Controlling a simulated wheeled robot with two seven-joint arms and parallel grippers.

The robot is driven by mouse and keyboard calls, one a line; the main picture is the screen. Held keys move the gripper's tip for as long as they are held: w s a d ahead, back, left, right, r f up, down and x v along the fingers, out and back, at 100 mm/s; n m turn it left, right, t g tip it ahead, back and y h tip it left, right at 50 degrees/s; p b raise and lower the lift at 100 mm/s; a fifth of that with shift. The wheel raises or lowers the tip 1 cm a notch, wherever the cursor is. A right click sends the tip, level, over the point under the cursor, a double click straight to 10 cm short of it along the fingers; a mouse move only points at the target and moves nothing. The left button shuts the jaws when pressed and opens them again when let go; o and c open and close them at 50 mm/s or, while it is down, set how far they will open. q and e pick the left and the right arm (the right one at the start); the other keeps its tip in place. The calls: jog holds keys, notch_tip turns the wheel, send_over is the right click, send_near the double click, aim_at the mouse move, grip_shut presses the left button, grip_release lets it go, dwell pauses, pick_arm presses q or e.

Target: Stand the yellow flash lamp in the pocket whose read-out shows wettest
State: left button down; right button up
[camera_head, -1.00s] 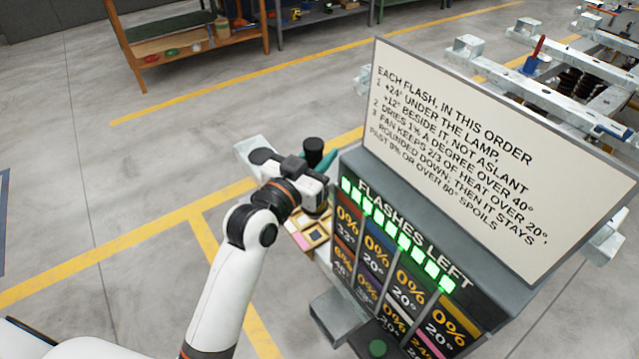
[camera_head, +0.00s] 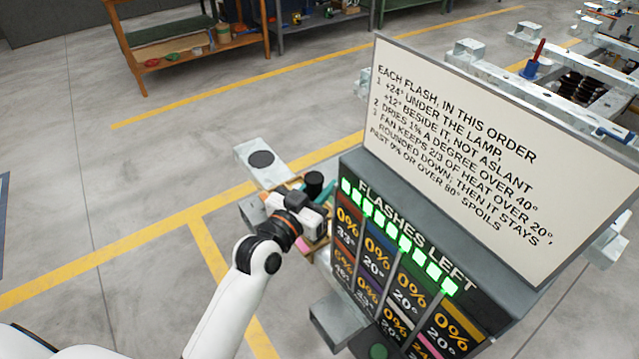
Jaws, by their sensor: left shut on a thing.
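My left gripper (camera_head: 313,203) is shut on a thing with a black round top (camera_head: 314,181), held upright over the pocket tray. I take it for the flash lamp, but no yellow shows on it. A teal part shows beside it. The tray (camera_head: 318,249) is mostly hidden by my gripper and the console; a pink patch shows at its near side. The read-out panel (camera_head: 385,265) shows 0% across its top row, with 33° at the left and 20° in the others. The lower row is partly cut off; its rightmost read-out seems to begin with 24. My right gripper is out of view.
A rule board (camera_head: 490,150) stands on the console, above a row of lit green squares (camera_head: 400,236). A metal bracket with a dark disc (camera_head: 261,159) lies behind my gripper. A green button (camera_head: 378,351) is at the bottom. Shelves (camera_head: 190,40) stand far back; open floor lies left.

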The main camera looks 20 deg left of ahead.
pick_arm(q)
jog(key=c, duration=1.4)
grip_release()
jog(key=shift+f, duration=0.1)
jog(key=o, duration=0.3)
jog(key=shift+s, duration=0.1)
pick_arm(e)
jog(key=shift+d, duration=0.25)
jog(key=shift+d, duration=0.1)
pick_arm(q)
jog(key=shift+r, duration=0.2)
jog(key=b+v, duration=0.1)
jog(key=v, duration=1.1)
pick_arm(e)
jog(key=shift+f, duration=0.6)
pick_arm(q)
jog(key=shift+f, duration=0.1)
